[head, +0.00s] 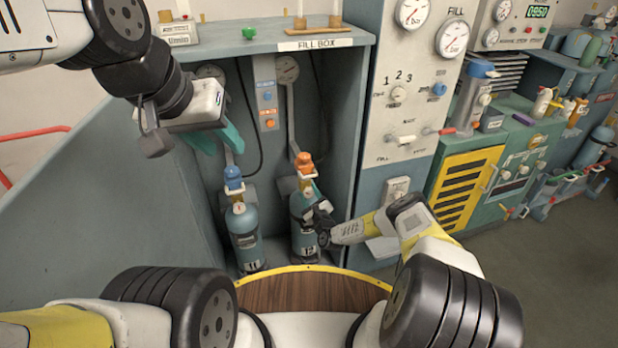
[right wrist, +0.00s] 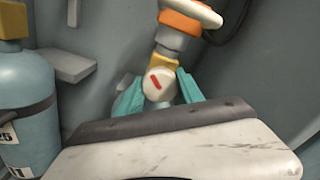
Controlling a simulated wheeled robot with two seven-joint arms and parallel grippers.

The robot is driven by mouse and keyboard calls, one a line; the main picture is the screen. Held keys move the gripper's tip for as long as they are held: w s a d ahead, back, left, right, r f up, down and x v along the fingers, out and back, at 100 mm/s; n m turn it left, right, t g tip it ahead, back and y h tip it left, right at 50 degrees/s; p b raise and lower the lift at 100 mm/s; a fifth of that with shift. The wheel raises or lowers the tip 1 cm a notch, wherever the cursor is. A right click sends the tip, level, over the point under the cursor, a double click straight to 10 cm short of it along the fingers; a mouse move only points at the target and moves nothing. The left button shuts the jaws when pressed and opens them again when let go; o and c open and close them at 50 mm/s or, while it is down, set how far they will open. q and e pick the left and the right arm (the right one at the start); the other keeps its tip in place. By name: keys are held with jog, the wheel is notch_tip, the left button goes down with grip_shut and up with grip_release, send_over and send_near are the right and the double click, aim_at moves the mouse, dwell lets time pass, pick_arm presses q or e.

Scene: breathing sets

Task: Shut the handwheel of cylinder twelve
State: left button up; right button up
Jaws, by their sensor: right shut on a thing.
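Cylinder twelve (head: 304,238) is a blue-grey bottle marked 12, upright on the right inside the fill box. Its pale round handwheel (right wrist: 152,92) with a red mark shows in the right wrist view. My right gripper (right wrist: 160,90) is shut on this handwheel, with a teal finger on each side of it. In the head view my right gripper (head: 316,203) is at the neck of cylinder twelve and largely hides the handwheel. My left gripper (head: 219,142) is open and empty, raised in front of the left part of the box.
Cylinder eleven (head: 245,240) stands to the left of cylinder twelve, with a blue fitting (head: 233,178) above it. An orange fitting (head: 304,162) sits above cylinder twelve. A gauge panel (head: 412,90) is to the right, beside a green bench (head: 519,140).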

jog(key=m, duration=0.4)
jog(key=shift+s+f+m, duration=0.1)
jog(key=shift+m, duration=2.7)
jog(key=o, duration=1.4)
jog(key=v, duration=0.7)
jog(key=shift+s, duration=0.3)
jog(key=shift+d, duration=0.15)
